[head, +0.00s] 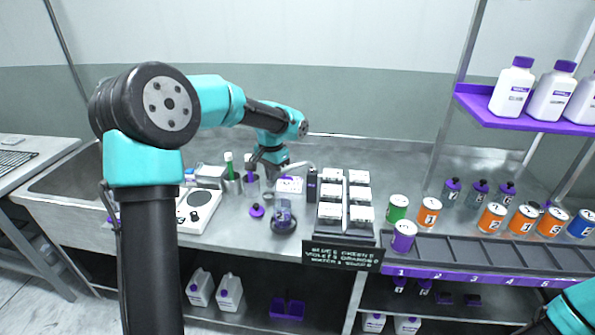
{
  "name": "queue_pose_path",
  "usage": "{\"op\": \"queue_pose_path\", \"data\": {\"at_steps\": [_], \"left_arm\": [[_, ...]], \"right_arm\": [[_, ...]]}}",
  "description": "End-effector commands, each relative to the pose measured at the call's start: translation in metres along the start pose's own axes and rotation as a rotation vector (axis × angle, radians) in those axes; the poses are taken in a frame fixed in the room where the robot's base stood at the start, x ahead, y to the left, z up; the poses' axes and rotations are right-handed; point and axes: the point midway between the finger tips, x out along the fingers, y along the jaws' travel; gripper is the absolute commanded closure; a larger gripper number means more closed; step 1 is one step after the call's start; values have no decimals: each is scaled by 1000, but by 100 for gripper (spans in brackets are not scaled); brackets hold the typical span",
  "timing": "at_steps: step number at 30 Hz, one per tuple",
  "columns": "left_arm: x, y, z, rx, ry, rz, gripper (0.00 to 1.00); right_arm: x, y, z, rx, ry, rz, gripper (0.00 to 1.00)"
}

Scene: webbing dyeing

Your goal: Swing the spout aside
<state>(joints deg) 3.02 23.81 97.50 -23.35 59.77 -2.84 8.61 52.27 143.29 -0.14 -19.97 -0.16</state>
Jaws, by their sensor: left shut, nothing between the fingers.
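My left gripper (271,176) points down at the middle of the metal bench, its fingers together and empty. Just right of it a thin grey bar, which looks like the spout (298,165), reaches toward a black upright post (312,184). Whether the fingers touch the spout is too small to tell. Below the spout area stands a clear vessel on a dark round base (283,222). Only a teal and black part of my right arm shows at the bottom right corner; its gripper is out of view.
A rack of white-lidded boxes (345,229) stands right of the post. A white scale (198,210) and a purple-capped piece (257,211) are to the left.

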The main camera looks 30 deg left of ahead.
Motion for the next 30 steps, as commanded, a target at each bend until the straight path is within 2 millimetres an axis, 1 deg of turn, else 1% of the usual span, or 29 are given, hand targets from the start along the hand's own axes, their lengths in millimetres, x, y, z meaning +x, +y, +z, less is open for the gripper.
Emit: {"op": "queue_pose_path", "data": {"at_steps": [5, 19, 30], "left_arm": [[0, -2, 0, -1, 0, 0, 100], [0, -21, -6, -1, 0, 0, 100], [0, -22, -6, 0, 0, 0, 100]], "right_arm": [[0, 0, 0, 0, 0, 0, 8], [0, 0, 0, 0, 0, 0, 8], [0, 0, 0, 0, 0, 0, 8]]}}
